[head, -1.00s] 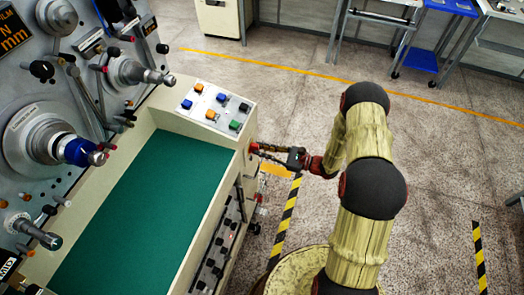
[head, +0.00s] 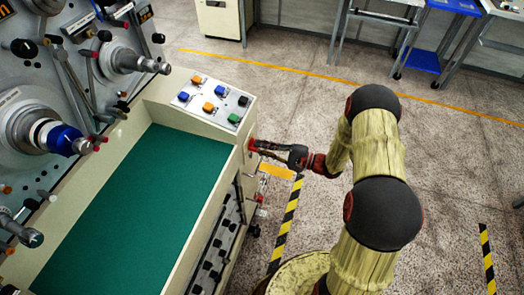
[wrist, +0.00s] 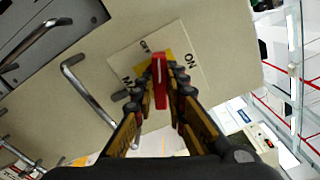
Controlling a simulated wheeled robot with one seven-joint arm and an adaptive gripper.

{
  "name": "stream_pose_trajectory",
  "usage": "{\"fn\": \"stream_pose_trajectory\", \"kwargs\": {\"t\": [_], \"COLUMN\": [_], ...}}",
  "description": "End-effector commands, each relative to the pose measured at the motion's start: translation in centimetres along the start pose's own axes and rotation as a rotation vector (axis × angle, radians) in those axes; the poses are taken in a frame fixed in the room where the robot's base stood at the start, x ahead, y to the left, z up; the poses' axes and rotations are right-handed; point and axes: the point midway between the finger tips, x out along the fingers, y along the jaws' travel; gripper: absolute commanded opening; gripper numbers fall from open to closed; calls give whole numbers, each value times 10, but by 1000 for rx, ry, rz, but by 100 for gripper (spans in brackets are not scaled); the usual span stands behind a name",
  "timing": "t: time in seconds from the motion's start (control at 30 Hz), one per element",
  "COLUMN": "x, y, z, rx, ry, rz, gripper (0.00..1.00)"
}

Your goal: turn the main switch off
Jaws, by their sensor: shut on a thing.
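The main switch is a red lever (wrist: 159,80) on a yellow backing on a pale plate (wrist: 197,75) in the wrist view. The plate carries the letters ON to the right and a partly hidden label above the lever. The lever's upper end lies near that hidden label, away from ON. My gripper (wrist: 160,93) is shut on the lever, one finger on each side. In the head view my gripper (head: 262,147) reaches the right end face of the cream machine (head: 244,162), and the switch is mostly hidden there.
A panel of coloured buttons (head: 212,102) tops the machine's corner. Spindles (head: 62,138) stick out at the left above a green surface (head: 120,205). Bent metal handles (wrist: 88,88) stand left of the switch.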

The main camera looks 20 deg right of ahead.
Motion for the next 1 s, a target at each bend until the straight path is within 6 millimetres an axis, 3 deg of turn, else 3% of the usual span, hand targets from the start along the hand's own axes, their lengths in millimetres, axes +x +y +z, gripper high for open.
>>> {"fn": "stream_pose_trajectory", "kwargs": {"t": [0.5,1.0], "x": [0,0], "y": [6,5], "z": [-1,-1], "rx": [-369,-457], "ry": [0,0], "rz": [2,3], "gripper": [0,0]}}
